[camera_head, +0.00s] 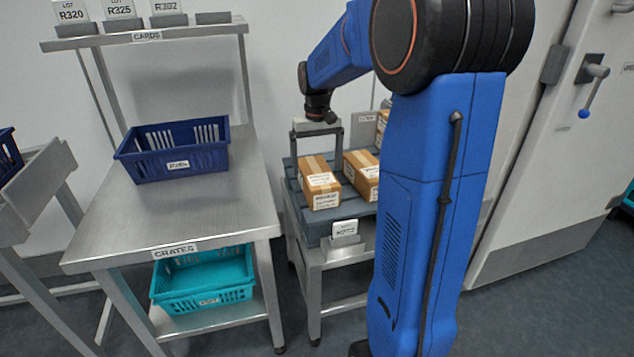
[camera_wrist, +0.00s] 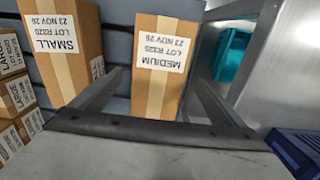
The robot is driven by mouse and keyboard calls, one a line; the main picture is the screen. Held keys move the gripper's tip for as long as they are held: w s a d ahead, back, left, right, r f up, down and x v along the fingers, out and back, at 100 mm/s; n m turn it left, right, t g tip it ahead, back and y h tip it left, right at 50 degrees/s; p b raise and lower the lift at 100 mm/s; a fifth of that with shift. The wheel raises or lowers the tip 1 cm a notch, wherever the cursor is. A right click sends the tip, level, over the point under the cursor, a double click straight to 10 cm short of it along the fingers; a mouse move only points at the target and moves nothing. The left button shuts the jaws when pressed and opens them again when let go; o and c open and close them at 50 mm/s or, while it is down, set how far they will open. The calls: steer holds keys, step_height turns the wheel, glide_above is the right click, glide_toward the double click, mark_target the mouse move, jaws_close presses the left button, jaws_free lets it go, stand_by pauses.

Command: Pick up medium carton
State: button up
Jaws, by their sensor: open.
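The medium carton (camera_wrist: 157,80) is a brown box with a tape strip and a white label reading MEDIUM, LOT R325. In the head view it appears to be the left carton (camera_head: 319,184) on the grey slatted pallet (camera_head: 313,227). My gripper (camera_head: 317,153) is open and points down, just above and behind that carton. In the wrist view my gripper's fingers (camera_wrist: 158,84) frame the carton on either side, with gaps. The carton's lower part is hidden there by the gripper body. I see no contact.
The small carton (camera_wrist: 66,45) stands close beside the medium one, and several large cartons (camera_wrist: 15,95) are stacked beyond. A blue crate (camera_head: 175,160) stands on the steel table at left, a teal crate (camera_head: 203,285) on its lower shelf. A lot card (camera_head: 345,229) fronts the pallet.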

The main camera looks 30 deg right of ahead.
mark_target(317, 171)
steer(key=shift+w+d+f, duration=0.1)
steer(key=shift+w+f, duration=0.05)
steer(key=shift+f, duration=1)
steer(key=shift+w+d+f, duration=0.1)
steer(key=shift+f, duration=1.05)
steer(key=c, duration=1.7)
